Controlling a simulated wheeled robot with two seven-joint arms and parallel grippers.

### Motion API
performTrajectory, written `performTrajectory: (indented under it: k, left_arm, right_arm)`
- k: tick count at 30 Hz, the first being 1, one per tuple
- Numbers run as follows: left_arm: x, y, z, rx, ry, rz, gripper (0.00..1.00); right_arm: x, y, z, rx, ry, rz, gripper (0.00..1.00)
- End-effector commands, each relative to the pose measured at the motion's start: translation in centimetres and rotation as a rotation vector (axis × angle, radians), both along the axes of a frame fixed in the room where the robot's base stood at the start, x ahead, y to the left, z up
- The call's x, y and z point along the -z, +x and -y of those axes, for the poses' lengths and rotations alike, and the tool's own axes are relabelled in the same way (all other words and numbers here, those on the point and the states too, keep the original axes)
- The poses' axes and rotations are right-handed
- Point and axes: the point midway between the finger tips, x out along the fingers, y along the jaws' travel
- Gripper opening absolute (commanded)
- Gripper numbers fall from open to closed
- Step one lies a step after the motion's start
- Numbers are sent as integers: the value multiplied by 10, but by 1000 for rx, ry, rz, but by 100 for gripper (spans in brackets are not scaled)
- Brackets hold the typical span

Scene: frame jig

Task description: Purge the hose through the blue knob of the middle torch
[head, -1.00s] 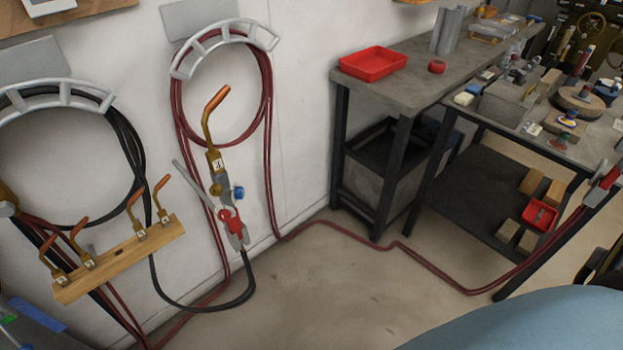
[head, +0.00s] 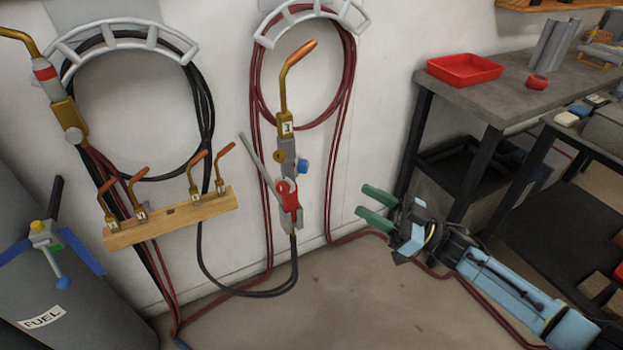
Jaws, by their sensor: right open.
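The middle torch (head: 287,152) stands upright in front of the wall, with a copper tip curving up to the right. Its blue knob (head: 303,166) sticks out on its right side. A red clamp-like part (head: 287,193) is around its lower body, and a black hose (head: 285,285) leaves its bottom end. My right gripper (head: 365,201) is open and empty, its green fingers pointing left towards the torch. In the picture it is right of and below the blue knob, apart from it. My left gripper is out of view.
Another torch (head: 68,120) with a red band is at the left. A wooden rack (head: 170,217) holds several copper tips. A grey fuel cylinder (head: 40,295) with a valve stands lower left. Hose hangers hold coiled hoses on the wall. A bench with a red tray (head: 464,69) is at the right.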

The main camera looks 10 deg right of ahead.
Motion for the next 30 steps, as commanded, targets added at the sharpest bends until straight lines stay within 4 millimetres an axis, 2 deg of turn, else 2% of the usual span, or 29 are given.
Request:
performTrajectory:
  k: [5,18,24,30]
  left_arm:
    - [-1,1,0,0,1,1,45]
    - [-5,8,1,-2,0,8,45]
    - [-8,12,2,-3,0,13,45]
    - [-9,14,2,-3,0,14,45]
  right_arm:
    - [-12,6,-18,-20,8,10,45]
    - [-45,44,-90,-15,7,8,45]
    - [-53,52,-106,-14,6,6,45]
    - [-54,54,-110,-12,5,4,45]
